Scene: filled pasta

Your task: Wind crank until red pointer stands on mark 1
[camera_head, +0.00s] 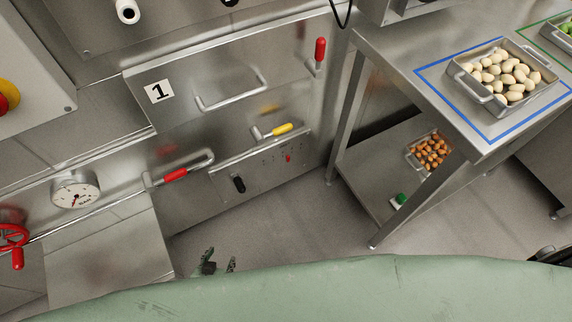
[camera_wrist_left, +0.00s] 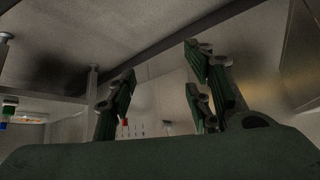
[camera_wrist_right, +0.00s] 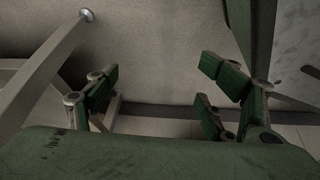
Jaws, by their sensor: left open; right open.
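A small plate with a row of marks and a red pointer (camera_head: 288,158) is on the front of the steel machine labelled 1. The pointer stands towards the right part of the row; the mark numbers are too small to read. A black-gripped handle (camera_head: 238,183), possibly the crank, sticks out below left of it. A yellow-gripped lever (camera_head: 281,129) is above. My left gripper (camera_head: 220,259) is open and empty, low in front of the machine and apart from it; its fingers also show in the left wrist view (camera_wrist_left: 161,68). My right gripper (camera_wrist_right: 158,72) is open and empty.
A red-gripped bent pipe lever (camera_head: 175,175), a gauge (camera_head: 75,190) and a red handwheel (camera_head: 12,238) are at left. A steel table (camera_head: 400,55) at right bears a tray (camera_head: 487,98) of pale pieces. Open floor (camera_head: 300,215) lies between machine and table.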

